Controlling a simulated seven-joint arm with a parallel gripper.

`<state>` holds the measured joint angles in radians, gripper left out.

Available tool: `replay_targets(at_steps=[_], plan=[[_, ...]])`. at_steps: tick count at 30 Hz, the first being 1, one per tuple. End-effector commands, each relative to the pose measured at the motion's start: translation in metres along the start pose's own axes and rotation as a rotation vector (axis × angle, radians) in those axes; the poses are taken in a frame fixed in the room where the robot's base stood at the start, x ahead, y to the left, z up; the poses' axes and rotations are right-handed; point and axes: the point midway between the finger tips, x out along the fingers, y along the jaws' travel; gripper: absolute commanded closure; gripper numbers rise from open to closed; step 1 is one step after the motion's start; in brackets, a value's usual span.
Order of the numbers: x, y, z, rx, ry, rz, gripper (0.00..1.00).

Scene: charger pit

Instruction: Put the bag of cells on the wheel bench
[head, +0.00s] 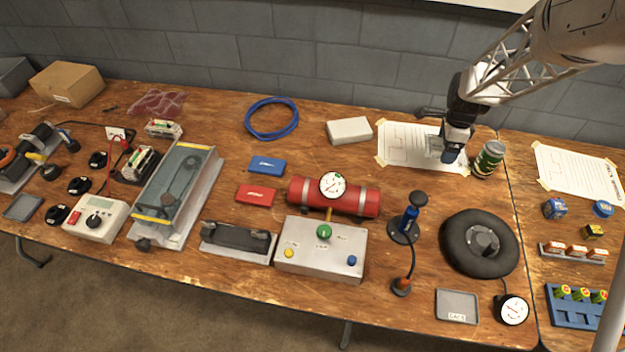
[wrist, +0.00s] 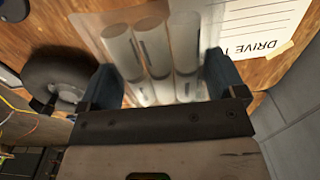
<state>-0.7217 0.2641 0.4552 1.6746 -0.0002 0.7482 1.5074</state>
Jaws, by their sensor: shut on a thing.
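The bag of cells (wrist: 150,50) is a clear bag holding several pale cylinders. In the wrist view it lies between the two blue fingers of my gripper (wrist: 163,80), which is shut on it. The wheel bench (head: 440,195) is the brown wooden top bearing the black wheel (head: 480,243), which also shows at the left of the wrist view (wrist: 58,78). I cannot tell whether the bag touches the bench.
The green can (head: 488,158) stands close beside my gripper. The drawing sheet (head: 395,145), a white box (head: 349,130) and a blue hand pump (head: 405,230) are near. Bare wood shows between sheet and wheel. A seam separates the right bench (head: 530,200); a block wall stands behind.

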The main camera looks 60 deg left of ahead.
Motion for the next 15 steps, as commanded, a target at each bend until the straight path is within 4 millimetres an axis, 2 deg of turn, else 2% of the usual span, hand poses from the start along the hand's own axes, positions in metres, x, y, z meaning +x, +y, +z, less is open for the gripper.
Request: replay_targets(at_steps=[7, 15], plan=[[0.037, 0.000, 0.000, 0.000, 0.000, 0.001, 0.47], [0.050, -0.001, 0.000, 0.000, 0.000, -0.001, 0.47]])
